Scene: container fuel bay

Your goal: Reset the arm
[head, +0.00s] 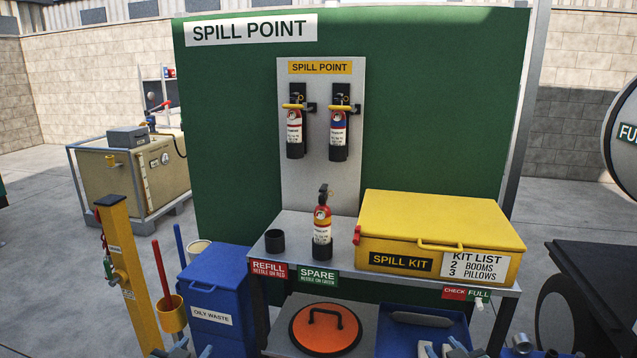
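My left gripper (192,350) shows only at the bottom edge, in front of the blue oily waste bin. My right gripper (442,349) also shows only at the bottom edge, in front of the blue tray under the bench. Both are mostly cut off by the frame, so I cannot tell whether their fingers are open or shut. I see nothing held in either one. The task names no other object.
A bench (345,258) carries a yellow spill kit box (440,215), a red extinguisher (322,228) and a dark cup (275,241). Below are an orange lid (300,335) and a blue tray (400,345). A blue bin (232,277) and yellow post (118,255) stand left.

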